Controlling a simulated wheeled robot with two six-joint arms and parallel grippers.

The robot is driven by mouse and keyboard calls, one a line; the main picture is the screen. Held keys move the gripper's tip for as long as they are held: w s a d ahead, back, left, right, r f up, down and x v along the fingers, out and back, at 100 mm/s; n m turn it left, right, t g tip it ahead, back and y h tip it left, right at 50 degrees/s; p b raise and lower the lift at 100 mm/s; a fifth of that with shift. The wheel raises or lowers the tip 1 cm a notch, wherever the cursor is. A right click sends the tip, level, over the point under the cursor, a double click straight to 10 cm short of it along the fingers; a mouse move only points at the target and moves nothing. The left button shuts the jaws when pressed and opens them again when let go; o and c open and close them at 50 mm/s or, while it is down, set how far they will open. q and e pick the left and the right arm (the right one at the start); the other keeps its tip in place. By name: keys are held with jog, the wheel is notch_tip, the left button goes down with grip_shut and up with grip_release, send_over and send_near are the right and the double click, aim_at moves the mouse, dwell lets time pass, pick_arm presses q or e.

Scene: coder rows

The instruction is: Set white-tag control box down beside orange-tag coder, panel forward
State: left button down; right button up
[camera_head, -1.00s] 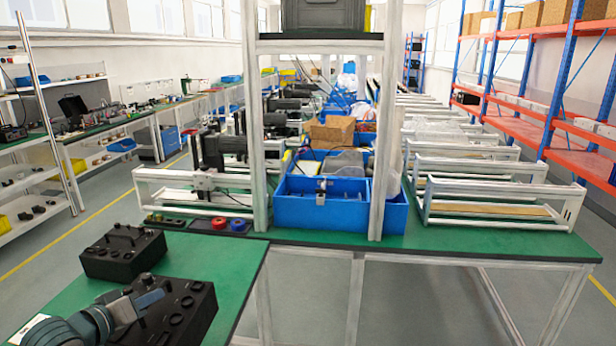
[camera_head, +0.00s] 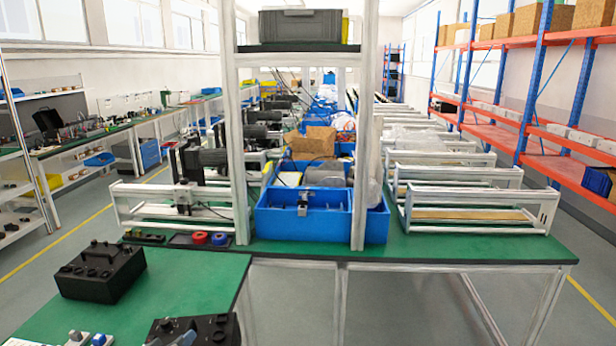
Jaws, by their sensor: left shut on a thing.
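A black control box (camera_head: 215,327) with knobs on top shows at the bottom edge of the head view, cut off by the frame. My left gripper (camera_head: 180,338) is at this box's near left part, shut on it; most of the gripper is out of frame. Another black box (camera_head: 100,271) with knobs on top stands on the green bench (camera_head: 185,283), farther back and left of the held box. No white or orange tag can be made out, so I cannot tell which box is which. The held box's underside is hidden. My right gripper is not in view.
A second green table (camera_head: 420,246) lies behind, with a blue bin (camera_head: 318,222), white frames (camera_head: 480,218) and a tray with red and blue round parts (camera_head: 208,240). White uprights (camera_head: 240,160) rise at its front edge. The bench right of the standing box is clear.

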pick_arm(q)
jog(key=shift+n+y, duration=0.6)
jog(key=shift+y, duration=0.3)
jog(key=shift+s+d+r, duration=0.1)
jog(key=shift+s+d, duration=0.15)
jog(key=shift+d, duration=0.95)
jog(key=shift+s+d+r, duration=0.1)
jog(key=shift+s+d, duration=0.1)
jog(key=shift+d, duration=0.95)
